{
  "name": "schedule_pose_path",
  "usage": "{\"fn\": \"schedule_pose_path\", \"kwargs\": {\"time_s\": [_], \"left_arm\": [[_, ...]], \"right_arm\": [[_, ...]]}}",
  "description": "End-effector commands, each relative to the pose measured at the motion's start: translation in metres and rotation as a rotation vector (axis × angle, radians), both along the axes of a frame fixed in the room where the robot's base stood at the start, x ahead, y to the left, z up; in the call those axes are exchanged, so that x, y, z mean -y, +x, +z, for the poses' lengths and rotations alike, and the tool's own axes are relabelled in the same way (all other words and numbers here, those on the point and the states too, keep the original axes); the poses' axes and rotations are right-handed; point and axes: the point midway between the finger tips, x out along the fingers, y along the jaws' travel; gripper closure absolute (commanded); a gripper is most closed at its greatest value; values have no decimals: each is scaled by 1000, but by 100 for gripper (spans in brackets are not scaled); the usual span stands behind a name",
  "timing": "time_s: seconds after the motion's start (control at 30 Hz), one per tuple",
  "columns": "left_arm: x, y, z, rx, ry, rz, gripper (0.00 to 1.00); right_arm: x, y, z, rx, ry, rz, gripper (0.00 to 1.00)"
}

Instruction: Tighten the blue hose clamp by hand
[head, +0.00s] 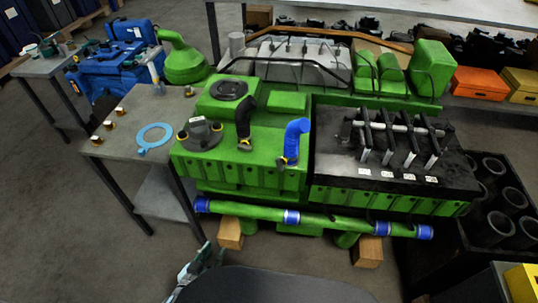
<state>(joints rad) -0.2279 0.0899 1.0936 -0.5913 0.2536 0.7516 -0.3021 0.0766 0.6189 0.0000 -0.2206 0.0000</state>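A blue elbow hose (296,138) stands on the green engine block (240,172), left of the black rocker section. A small clamp with a yellowish part (285,161) sits around its foot; its tightness is too small to tell. A black hose (244,115) with a similar clamp (244,144) stands to its left. My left gripper (204,257) is low in the picture, in front of and below the engine, well apart from the blue hose. Its fingers are too small and angled to tell open from shut. I see nothing held in it. My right gripper is out of view.
A green pipe with blue bands (338,223) runs along the engine's front, above wooden blocks (230,233). A grey table (120,150) with a light-blue ring (154,137) stands left. A black crate of cylinders (500,230) stands right. Open floor lies at front left.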

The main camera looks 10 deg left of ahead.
Motion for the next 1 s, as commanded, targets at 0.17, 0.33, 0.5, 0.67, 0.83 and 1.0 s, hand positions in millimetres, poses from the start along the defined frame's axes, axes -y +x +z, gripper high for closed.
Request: {"fn": "schedule_pose_path", "kwargs": {"time_s": [0.17, 0.33, 0.5, 0.67, 0.83, 1.0], "left_arm": [[66, 65, 185, 370, -215, -252, 68], [95, 74, 230, 439, -282, -368, 68], [113, 105, 227, 440, -284, -367, 68], [139, 147, 225, 439, -284, -367, 68], [157, 178, 224, 437, -282, -366, 68], [164, 191, 225, 435, -281, -364, 68]], "right_arm": [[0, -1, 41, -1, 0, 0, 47], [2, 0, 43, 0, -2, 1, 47], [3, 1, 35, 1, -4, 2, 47], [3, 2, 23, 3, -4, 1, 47], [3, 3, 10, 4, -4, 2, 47], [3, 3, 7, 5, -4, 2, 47]]}}
